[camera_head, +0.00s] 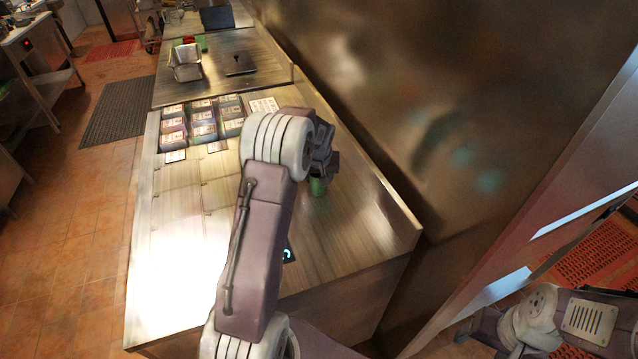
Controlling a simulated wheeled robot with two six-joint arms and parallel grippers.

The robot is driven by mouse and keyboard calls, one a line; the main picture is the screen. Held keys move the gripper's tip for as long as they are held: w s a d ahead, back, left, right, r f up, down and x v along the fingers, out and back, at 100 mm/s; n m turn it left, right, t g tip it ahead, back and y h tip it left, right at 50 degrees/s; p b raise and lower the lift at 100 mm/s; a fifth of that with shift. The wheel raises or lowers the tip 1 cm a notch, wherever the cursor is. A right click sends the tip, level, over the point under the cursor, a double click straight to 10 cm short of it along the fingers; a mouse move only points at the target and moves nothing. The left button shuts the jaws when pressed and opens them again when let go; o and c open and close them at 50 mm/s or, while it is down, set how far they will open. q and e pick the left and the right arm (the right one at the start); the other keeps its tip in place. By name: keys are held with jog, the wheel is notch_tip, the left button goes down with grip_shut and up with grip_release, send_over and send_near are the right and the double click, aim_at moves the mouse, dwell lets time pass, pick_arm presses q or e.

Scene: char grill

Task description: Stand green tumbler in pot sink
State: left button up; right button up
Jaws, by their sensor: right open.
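A green tumbler (317,187) stands on the steel counter, right of my forearm and near the counter's raised back edge. I cannot clearly make out a pot sink.
Dark bins (202,125) with labelled cards sit at the counter's far end. A metal container (186,72) and a black flat item (240,64) are on the counter beyond. The tall steel wall (420,100) borders the right side. The counter's left part is mostly clear.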

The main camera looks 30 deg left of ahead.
pick_arm(q)
jog(key=c, duration=0.4)
jog(key=shift+c, duration=0.2)
jog(key=shift+w+r, duration=0.1)
jog(key=shift+r, duration=0.2)
jog(key=r, duration=0.4)
jog(key=shift+d, duration=0.4)
jog(key=d+r, duration=0.6)
jog(key=d, duration=0.5)
jog(key=shift+r+b, duration=0.2)
jog(key=shift+b, duration=0.25)
